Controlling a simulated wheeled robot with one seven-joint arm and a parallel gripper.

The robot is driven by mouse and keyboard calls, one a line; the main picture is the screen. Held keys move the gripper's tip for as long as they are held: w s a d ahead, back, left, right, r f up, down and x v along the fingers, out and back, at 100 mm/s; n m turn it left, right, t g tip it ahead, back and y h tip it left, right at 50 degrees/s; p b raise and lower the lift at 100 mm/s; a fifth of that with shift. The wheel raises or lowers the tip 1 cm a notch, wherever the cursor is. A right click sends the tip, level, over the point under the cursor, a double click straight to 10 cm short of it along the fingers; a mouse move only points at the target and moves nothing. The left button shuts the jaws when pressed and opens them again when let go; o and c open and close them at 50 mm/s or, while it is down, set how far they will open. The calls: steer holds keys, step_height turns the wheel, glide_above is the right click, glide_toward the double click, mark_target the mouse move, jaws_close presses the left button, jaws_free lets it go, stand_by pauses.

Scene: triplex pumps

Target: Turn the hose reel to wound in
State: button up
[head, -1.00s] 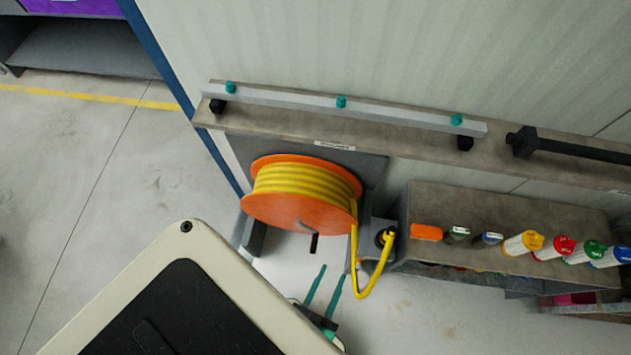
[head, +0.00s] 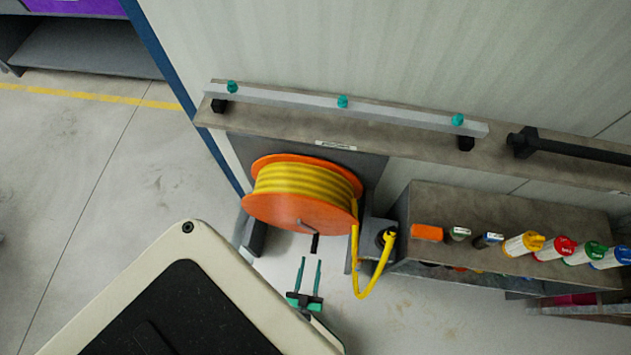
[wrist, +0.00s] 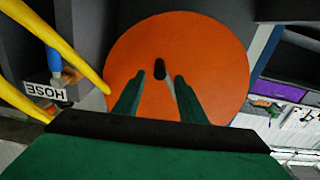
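The hose reel (head: 300,212) has orange side discs and yellow hose wound on it. It is mounted under the shelf by the wall. A black crank handle (head: 315,243) sticks out from its front disc. My gripper (head: 311,262) is just in front of the handle, with its two green fingers spread and pointing at the reel. In the wrist view the orange disc (wrist: 205,50) fills the middle. The dark handle (wrist: 160,69) shows between and beyond the fingertips of my gripper (wrist: 157,85). The fingers appear apart from the handle, with nothing held.
A loop of yellow hose (head: 371,282) hangs right of the reel. A grey bench (head: 480,205) with several bottles stands further right. A shelf (head: 380,140) with a pipe runs above the reel. Open floor (head: 90,200) lies to the left.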

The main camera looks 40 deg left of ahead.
glide_toward(317, 229)
steer(key=x, duration=0.2)
steer(key=r+x, duration=0.1)
steer(key=x, duration=0.2)
steer(key=shift+w+a+r, duration=0.1)
steer(key=shift+w+r, duration=0.05)
steer(key=shift+w, duration=0.15)
jaws_close()
